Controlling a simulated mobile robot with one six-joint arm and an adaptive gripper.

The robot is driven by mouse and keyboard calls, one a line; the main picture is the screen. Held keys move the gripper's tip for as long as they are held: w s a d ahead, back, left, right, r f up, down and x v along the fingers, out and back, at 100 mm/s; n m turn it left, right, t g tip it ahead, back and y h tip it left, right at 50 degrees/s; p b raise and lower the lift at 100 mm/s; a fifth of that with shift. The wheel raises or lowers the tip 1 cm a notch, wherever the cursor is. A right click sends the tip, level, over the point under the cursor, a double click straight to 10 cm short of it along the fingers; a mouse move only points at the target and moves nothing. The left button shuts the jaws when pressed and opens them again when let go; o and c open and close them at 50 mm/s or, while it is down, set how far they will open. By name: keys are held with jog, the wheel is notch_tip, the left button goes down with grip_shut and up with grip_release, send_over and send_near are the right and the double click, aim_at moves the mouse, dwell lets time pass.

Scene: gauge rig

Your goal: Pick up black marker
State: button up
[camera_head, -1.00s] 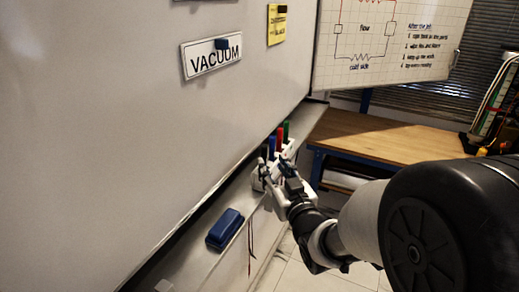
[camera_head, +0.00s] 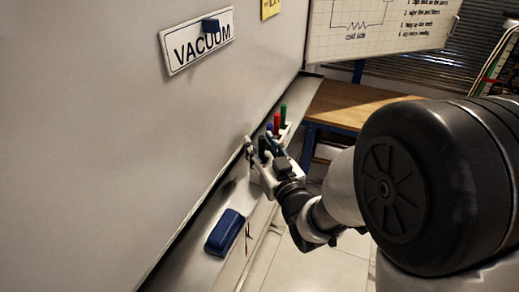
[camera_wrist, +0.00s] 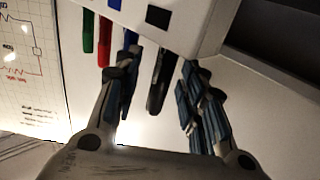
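The black marker (camera_head: 262,150) stands upright in the white marker holder on the whiteboard's ledge, nearest me in a row of markers. In the wrist view the black marker (camera_wrist: 158,80) hangs down in the picture from the holder (camera_wrist: 198,30), between my two fingers. My gripper (camera_head: 262,155) is open, with one finger on each side of the marker. In the wrist view my gripper (camera_wrist: 160,95) shows gaps between the marker and both fingers. The left finger there overlaps the blue marker (camera_wrist: 129,38).
The red marker (camera_head: 276,123) and green marker (camera_head: 283,114) stand just beyond the blue one. A blue eraser (camera_head: 225,232) lies on the ledge nearer me. The whiteboard (camera_head: 100,120) rises close on the left. A wooden table (camera_head: 350,105) stands behind.

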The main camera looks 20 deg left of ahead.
jog(key=shift+s, duration=0.1)
jog(key=shift+d, duration=0.1)
jog(key=shift+c, duration=0.8)
grip_shut()
jog(key=shift+r, duration=0.1)
